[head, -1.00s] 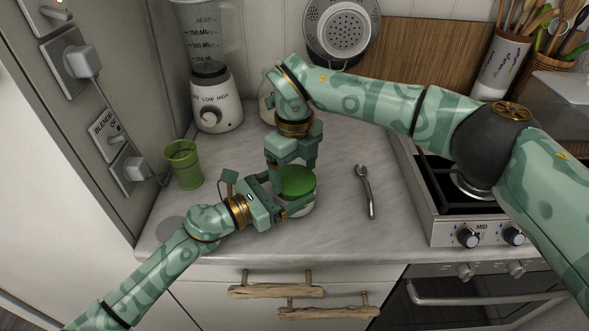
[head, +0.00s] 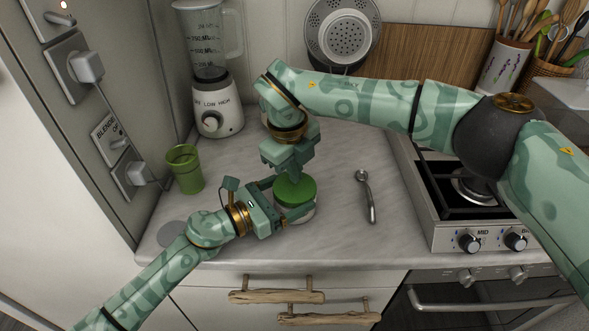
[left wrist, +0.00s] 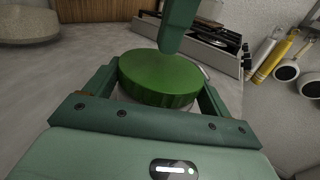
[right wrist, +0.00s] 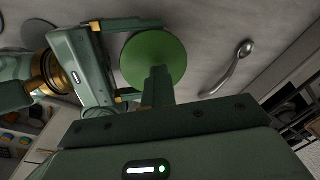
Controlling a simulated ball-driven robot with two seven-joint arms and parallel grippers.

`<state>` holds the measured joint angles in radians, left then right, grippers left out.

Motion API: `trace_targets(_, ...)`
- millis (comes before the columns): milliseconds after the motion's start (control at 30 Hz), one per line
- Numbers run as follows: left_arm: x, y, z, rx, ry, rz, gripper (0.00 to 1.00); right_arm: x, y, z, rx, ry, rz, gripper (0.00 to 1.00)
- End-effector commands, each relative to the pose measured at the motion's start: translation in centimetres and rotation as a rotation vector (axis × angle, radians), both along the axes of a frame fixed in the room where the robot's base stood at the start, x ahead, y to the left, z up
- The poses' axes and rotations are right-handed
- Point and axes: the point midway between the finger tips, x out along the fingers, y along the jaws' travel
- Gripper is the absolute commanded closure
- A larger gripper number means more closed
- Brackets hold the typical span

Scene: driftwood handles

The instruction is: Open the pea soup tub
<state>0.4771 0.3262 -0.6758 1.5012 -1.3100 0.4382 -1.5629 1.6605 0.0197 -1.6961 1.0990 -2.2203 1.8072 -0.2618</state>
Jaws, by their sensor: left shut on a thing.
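The pea soup tub (head: 305,214) is a pale round tub on the counter with a green lid (head: 295,190) on top. My left gripper (head: 289,204) is shut around the tub's sides, just under the lid; its fingers flank the tub in the left wrist view (left wrist: 157,95). My right gripper (head: 296,176) points down over the lid from behind. Its fingers appear shut together in the right wrist view (right wrist: 156,75), with their tips over the lid's middle. I cannot tell whether they touch it. The lid's far edge is partly hidden in the head view.
A silver spoon (head: 366,196) lies right of the tub, before the stove (head: 470,215). A green cup (head: 185,169) and a blender (head: 213,105) stand to the left. Driftwood handles (head: 276,297) are on the drawers below. The counter's front strip is clear.

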Motion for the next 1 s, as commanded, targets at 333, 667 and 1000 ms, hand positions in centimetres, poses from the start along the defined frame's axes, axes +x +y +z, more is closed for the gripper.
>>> trace_targets(333,0.0,0.0,-0.1,0.000,0.002,0.000,0.58,0.0,0.0,1.0,0.084,0.083,-0.002,1.00)
trace_targets(667,0.0,0.0,0.0,-0.001,0.000,0.000,0.58,0.0,0.0,1.2,0.099,0.099,0.000,1.00)
trace_targets(1000,0.0,0.0,0.1,-0.002,-0.002,0.000,0.58,0.0,0.0,1.2,0.099,0.099,0.000,0.77)
